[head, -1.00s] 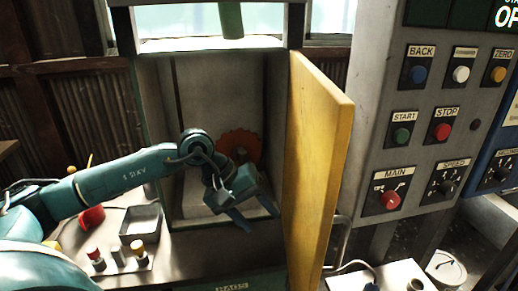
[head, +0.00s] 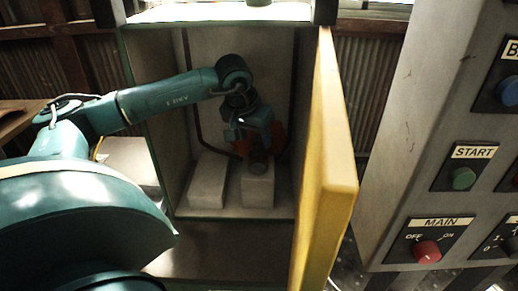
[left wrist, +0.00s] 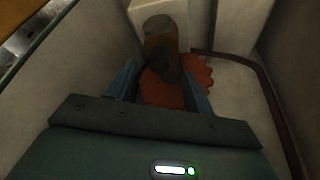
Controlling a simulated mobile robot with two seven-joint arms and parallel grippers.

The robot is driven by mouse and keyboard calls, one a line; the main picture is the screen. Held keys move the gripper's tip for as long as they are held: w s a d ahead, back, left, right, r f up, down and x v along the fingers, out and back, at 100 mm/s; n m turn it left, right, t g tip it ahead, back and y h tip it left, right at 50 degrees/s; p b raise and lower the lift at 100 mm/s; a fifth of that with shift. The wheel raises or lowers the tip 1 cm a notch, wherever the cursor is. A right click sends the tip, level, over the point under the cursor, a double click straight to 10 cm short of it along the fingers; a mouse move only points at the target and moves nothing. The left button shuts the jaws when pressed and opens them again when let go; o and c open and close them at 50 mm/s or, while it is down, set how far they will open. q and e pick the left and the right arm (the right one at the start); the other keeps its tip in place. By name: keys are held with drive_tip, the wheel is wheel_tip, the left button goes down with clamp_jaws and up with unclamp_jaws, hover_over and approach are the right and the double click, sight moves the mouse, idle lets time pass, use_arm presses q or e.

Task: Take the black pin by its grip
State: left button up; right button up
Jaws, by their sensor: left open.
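A dark, stubby cylinder (head: 258,161), which looks like the black pin, shows at the top of a pale block inside the cabinet. In the left wrist view a cylinder (left wrist: 160,45) with a brownish band and darker ends lies ahead, just beyond the fingers; I cannot tell which end is its grip. My left gripper (head: 257,142) reaches into the cabinet and is close to the block. In the left wrist view its two fingers (left wrist: 162,88) are apart, with nothing clearly held between them. My right gripper is out of view.
An orange-red toothed disc (left wrist: 188,92) lies behind the fingers. A second pale block (head: 206,182) stands to the left. The open yellow door (head: 325,170) borders the cabinet's right side. The control panel (head: 440,140) stands farther right. Cabinet walls are close around my arm.

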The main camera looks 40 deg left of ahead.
sight(258, 145)
use_arm(q)
drive_tip(key=x, duration=0.2)
drive_tip(key=shift+w+f, duration=0.15)
drive_tip(key=shift+f, duration=0.15)
drive_tip(key=shift+w+f, duration=0.1)
drive_tip(key=shift+f, duration=0.2)
drive_tip(key=shift+c, duration=0.2)
drive_tip(key=shift+c, duration=0.8)
drive_tip(key=c, duration=0.8)
drive_tip(key=shift+r, duration=0.1)
